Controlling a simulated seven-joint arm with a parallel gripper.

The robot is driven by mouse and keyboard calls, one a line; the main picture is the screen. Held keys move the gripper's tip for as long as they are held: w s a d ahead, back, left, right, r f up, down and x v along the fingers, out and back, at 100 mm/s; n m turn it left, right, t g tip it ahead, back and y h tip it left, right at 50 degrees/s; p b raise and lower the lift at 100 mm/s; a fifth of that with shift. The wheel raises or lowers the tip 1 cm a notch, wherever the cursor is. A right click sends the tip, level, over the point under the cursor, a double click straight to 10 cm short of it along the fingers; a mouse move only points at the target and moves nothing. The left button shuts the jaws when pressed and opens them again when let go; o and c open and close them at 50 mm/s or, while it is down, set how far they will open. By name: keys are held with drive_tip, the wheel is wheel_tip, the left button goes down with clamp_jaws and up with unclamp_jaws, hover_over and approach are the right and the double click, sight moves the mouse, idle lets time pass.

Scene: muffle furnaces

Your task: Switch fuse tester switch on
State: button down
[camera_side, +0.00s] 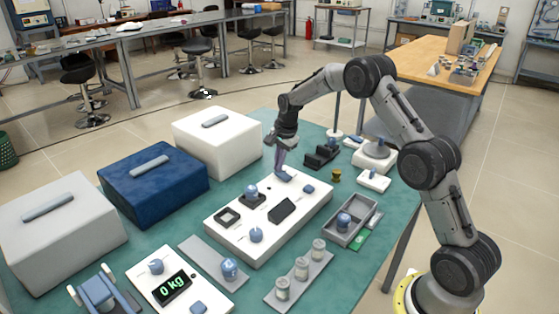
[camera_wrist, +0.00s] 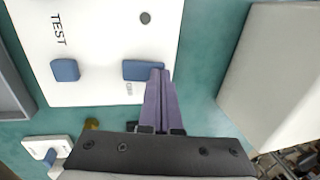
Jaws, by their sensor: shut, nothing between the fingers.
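The fuse tester is a white panel (camera_side: 235,229) on the green table, also in the wrist view (camera_wrist: 100,25). A blue rocker switch (camera_wrist: 140,70) sits near its edge, with a small unreadable label below it. My gripper (camera_wrist: 158,76) is shut and empty, its purple fingertips at the right end of this switch, overlapping it in view; I cannot tell whether they press it. In the side view my gripper (camera_side: 281,168) points down at the panel's far end. A second blue button (camera_wrist: 65,70) sits beside the printed word TEST.
White (camera_side: 218,141) and blue (camera_side: 152,180) lidded boxes stand left of the panel. A grey tray (camera_side: 345,232) and a rack with several cylinders (camera_side: 299,275) lie to the right and front.

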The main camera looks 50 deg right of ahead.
drive_tip(key=shift+w+a+f, duration=0.1)
drive_tip(key=shift+w+f, duration=0.3)
drive_tip(key=shift+f, duration=0.2)
drive_tip(key=shift+w+f, duration=0.35)
drive_tip(key=shift+f, duration=0.2)
drive_tip(key=w+r, duration=0.3)
drive_tip(key=r, duration=1.2)
drive_tip(key=shift+w+r, duration=0.15)
drive_tip(key=shift+r, duration=0.1)
